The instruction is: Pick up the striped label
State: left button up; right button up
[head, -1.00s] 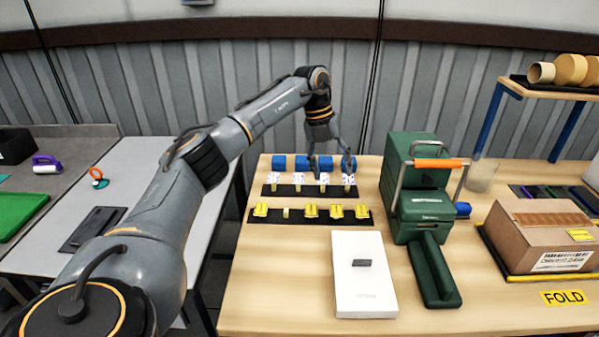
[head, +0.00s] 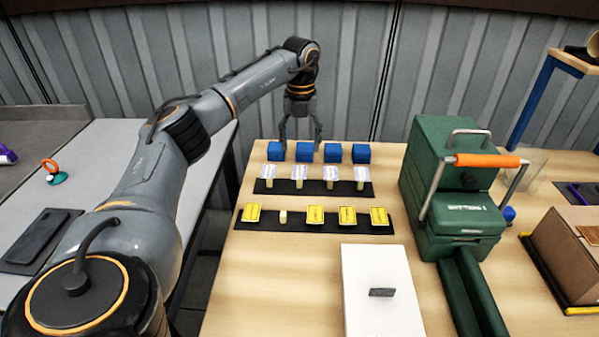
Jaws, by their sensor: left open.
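A row of several white labels on small cream holders stands on a black strip (head: 316,188); the left one (head: 272,171) and the right one (head: 361,174) mark its ends. Their print is too small to tell which is striped. A front strip bears several yellow labels (head: 316,214) with dark marks and one bare cream holder (head: 283,217). My left gripper (head: 301,139) is open and empty, pointing down at the blue blocks (head: 304,151) behind the white labels. Its fingertips are near the left blocks; whether they touch is unclear. My right gripper is out of view.
A green machine (head: 450,180) with an orange-gripped handle (head: 487,160) stands right of the labels. A white box (head: 380,275) lies in front. A brown carton (head: 570,250) is at the far right. Bare wood lies left of the white box.

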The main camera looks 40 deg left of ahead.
aim_at(299, 172)
pick_arm(q)
jog(key=shift+w+f, duration=0.1)
jog(key=shift+f, duration=0.85)
jog(key=f, duration=0.4)
jog(key=shift+s+a, duration=0.1)
jog(key=shift+s, duration=0.15)
jog(key=shift+f, duration=0.6)
jog(key=shift+f+p, duration=0.25)
jog(key=shift+p, duration=0.2)
jog(key=shift+c, duration=0.2)
jog(key=c, duration=0.7)
